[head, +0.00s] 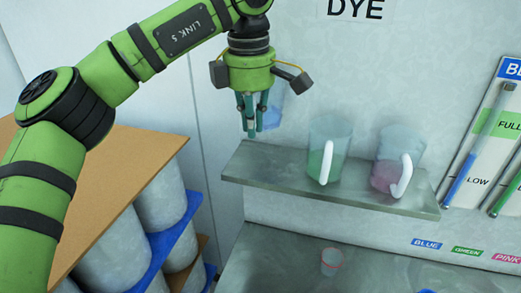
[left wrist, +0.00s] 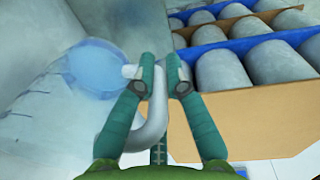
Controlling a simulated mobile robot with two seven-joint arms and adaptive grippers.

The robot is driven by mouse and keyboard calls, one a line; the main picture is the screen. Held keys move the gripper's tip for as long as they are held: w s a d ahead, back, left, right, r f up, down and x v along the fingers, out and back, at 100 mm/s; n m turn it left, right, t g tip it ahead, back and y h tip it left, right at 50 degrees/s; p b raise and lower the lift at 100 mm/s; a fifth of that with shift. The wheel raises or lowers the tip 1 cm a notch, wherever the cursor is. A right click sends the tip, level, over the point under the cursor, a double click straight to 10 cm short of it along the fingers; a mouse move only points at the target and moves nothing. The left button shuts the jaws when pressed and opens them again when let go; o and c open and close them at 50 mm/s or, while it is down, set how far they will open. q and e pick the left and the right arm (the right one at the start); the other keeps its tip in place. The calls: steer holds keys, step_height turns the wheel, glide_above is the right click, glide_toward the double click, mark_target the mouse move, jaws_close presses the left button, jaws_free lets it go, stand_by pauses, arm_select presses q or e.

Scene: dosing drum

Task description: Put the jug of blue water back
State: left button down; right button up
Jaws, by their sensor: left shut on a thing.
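The jug of blue water (head: 273,105) is mostly hidden behind my left gripper (head: 256,122) in the head view, at the left end of the metal shelf (head: 300,176). In the left wrist view (left wrist: 165,70) my left gripper's fingers are shut on the jug's white handle (left wrist: 153,130). The clear jug body with blue water (left wrist: 95,70) is to the left of the fingers there. I cannot tell whether the jug touches the shelf. My right gripper is not in view.
A jug of green water (head: 327,150) and a jug of pink water (head: 398,160) stand on the shelf, right of the left gripper. A small clear cup (head: 331,262) stands on the lower metal surface. Grey drums (head: 160,200) are stacked at the left. Level gauges (head: 480,145) hang at the right.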

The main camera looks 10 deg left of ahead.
arm_select(q)
steer(key=shift+f, duration=0.35)
step_height(320, 180, down, 9)
steer(key=p, duration=0.3)
steer(key=shift+s+d+r+p, duration=0.2)
steer(key=shift+s+p, duration=0.15)
steer(key=shift+s, duration=0.1)
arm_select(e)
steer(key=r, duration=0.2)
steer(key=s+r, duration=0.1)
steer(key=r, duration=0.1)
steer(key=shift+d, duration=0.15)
arm_select(q)
steer(key=shift+f, duration=0.1)
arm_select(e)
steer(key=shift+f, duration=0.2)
arm_select(q)
steer(key=c, duration=1.4)
jaws_free()
steer(key=shift+o, duration=0.6)
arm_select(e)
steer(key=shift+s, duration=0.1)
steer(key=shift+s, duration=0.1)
